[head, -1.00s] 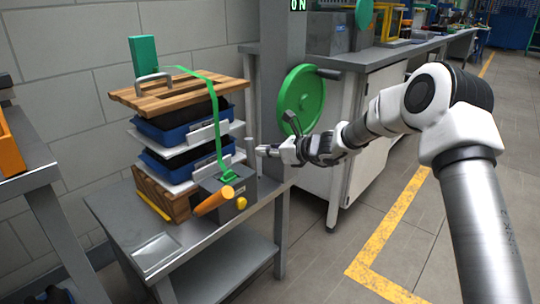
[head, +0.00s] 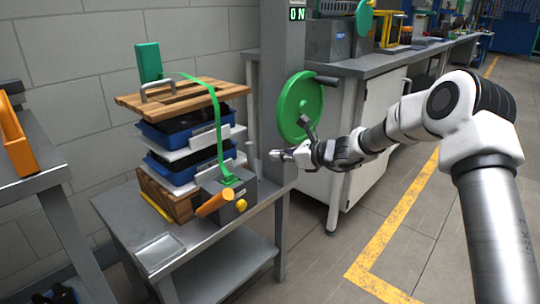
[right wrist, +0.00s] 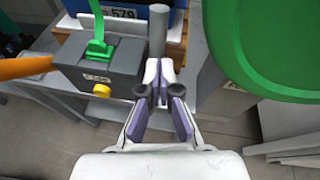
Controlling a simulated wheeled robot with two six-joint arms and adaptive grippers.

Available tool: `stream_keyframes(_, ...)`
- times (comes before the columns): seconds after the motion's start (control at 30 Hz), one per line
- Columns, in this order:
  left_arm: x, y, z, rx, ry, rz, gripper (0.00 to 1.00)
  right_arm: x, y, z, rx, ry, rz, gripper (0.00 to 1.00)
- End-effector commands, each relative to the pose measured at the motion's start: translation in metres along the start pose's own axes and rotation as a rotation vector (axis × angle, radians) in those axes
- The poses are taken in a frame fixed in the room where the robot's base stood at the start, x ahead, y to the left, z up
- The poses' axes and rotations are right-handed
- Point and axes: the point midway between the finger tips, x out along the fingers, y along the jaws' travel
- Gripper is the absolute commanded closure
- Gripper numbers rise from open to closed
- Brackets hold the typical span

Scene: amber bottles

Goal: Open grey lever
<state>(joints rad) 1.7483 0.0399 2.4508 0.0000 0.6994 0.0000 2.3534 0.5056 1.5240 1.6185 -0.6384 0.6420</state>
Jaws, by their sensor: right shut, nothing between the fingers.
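A grey upright rod (head: 249,153), the only thing that looks like the grey lever, stands at the right edge of the grey box (head: 243,189) on the metal bench. It also shows in the right wrist view (right wrist: 158,32), above my fingertips. My right gripper (head: 274,155) is shut and empty, to the right of the rod with a visible gap in the head view. Its shut fingers also show in the right wrist view (right wrist: 160,72). The rod's lower end is partly hidden by my fingertips there. My left gripper is not in view.
The box carries a green lever (head: 227,150), an orange handle (head: 214,202) and a yellow button (head: 241,206). Stacked blue trays (head: 178,132) stand behind it under a wooden lid (head: 185,97). A green wheel (head: 298,108) is close beyond my right gripper. Floor at right is clear.

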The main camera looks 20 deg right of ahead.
Motion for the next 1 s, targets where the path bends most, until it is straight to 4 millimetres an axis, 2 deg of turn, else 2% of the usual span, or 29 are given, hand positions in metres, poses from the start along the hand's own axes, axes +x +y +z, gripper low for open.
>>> stream_keyframes(0.03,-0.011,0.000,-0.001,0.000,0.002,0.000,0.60,-0.015,-0.002,0.018,-0.002,-0.009,-0.002,1.00)
stream_keyframes(0.13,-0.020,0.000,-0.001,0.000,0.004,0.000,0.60,-0.036,-0.005,0.032,0.000,-0.009,-0.002,1.00)
stream_keyframes(0.3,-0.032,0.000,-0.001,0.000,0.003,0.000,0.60,-0.064,-0.008,0.048,0.000,-0.007,-0.002,1.00)
stream_keyframes(0.4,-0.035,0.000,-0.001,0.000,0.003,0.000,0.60,-0.073,-0.009,0.052,-0.002,-0.006,-0.001,1.00)
stream_keyframes(1.0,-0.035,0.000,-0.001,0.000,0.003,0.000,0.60,-0.076,-0.009,0.051,-0.001,-0.002,0.000,1.00)
